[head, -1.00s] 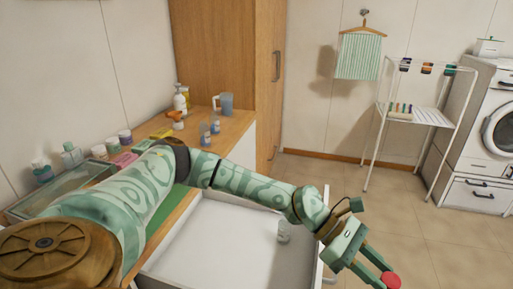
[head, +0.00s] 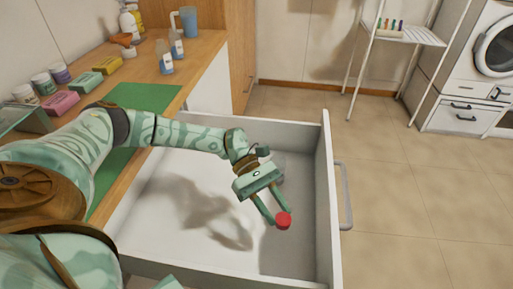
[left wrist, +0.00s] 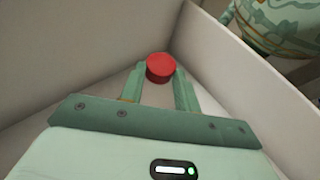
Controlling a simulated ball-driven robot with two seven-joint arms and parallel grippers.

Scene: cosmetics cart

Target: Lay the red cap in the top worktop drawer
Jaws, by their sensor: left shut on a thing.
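The red cap (head: 283,220) is a small round disc held between the fingertips of my left gripper (head: 274,208). In the left wrist view the red cap (left wrist: 160,68) sits at the tips of the two green fingers of the left gripper (left wrist: 160,82). The open white drawer (head: 327,200) is pulled out from the worktop. The gripper and cap are over the drawer's inside, toward its front panel, apparently above the floor, where the arm's shadow falls. My right gripper is not in view.
The wooden worktop (head: 205,60) on the left holds jars, bottles, soap bars and a green mat (head: 140,97). The drawer's handle (head: 345,195) faces right. A white rack (head: 410,36) and a washing machine (head: 480,75) stand at the back right. The floor right of the drawer is clear.

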